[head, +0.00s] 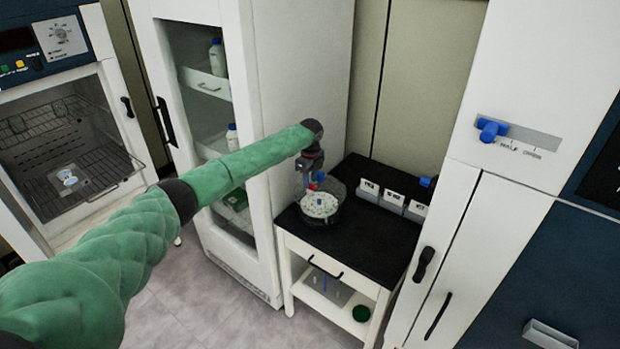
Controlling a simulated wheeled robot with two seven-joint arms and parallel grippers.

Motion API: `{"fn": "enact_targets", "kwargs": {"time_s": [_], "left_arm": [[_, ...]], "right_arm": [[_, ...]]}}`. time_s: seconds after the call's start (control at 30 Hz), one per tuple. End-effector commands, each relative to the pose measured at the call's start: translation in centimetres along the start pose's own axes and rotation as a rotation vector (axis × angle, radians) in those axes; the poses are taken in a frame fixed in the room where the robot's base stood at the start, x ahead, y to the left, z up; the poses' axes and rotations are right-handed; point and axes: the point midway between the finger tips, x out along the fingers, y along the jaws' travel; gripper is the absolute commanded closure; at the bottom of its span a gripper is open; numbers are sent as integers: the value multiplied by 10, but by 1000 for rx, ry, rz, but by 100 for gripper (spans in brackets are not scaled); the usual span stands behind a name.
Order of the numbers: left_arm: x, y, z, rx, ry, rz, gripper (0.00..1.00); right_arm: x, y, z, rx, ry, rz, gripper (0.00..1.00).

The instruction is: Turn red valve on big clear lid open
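My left arm, in a green sleeve, reaches across the head view from the lower left. Its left gripper (311,180) points down at the clear lid (338,188) on the black-topped side table. A small red valve (311,187) shows right at the fingertips, partly covered by them. I cannot tell whether the fingers touch it or how far apart they are. Below the lid is a round container (322,218) with pale contents and a small blue piece in the middle. My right gripper is not in view.
Several labelled grey-white bins (391,200) stand at the table's (363,249) back right. A tall glass-door cabinet (300,85) stands close on the left, and a white machine with a blue knob (491,130) on the right. The table's front right top is clear.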

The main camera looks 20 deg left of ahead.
Motion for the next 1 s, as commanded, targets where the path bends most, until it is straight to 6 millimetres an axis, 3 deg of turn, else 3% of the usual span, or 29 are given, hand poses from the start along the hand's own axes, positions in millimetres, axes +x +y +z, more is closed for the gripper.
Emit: {"fn": "enact_targets", "kwargs": {"time_s": [0.2,0.47,0.67,1.0], "left_arm": [[14,0,0,0,-1,0,67],[17,0,0,0,-1,-1,67],[16,0,0,0,-1,0,100],[17,0,0,-28,0,-1,100]], "right_arm": [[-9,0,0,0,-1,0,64],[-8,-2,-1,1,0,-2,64],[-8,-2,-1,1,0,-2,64],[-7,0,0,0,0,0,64]]}}
